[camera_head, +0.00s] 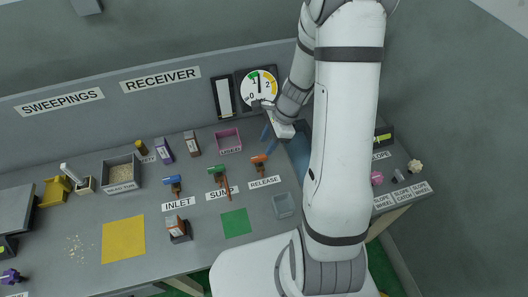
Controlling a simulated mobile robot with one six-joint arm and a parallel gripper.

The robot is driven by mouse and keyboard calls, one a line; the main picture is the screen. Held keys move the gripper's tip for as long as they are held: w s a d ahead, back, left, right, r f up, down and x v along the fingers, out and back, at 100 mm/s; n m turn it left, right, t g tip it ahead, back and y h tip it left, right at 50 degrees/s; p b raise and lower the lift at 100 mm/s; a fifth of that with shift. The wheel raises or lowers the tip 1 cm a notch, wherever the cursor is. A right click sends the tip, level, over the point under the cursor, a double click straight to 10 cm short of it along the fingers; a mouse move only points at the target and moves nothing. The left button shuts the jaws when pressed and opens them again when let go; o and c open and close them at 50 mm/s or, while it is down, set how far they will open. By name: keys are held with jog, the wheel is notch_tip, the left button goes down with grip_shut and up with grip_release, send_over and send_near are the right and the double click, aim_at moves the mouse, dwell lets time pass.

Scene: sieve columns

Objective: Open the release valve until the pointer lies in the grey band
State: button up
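The release valve (259,160) has an orange handle and stands behind its RELEASE label (265,182) on the grey bench. The round gauge (258,88) on the back wall has a white face marked 0, 1 and 2, with green and yellow on its rim. A dark line near its middle looks like the pointer, roughly upright; I cannot make out the grey band.
The sump valve (216,170) and inlet valve (172,180) stand left of the release valve. A pink bin (228,140) is behind, a clear grey container (284,205) in front. A green square (236,222) lies front left. My arm covers the bench to the right.

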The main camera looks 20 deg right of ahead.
aim_at(259, 157)
jog(key=b+x, duration=0.1)
jog(key=x, duration=0.5)
jog(key=shift+c, duration=0.3)
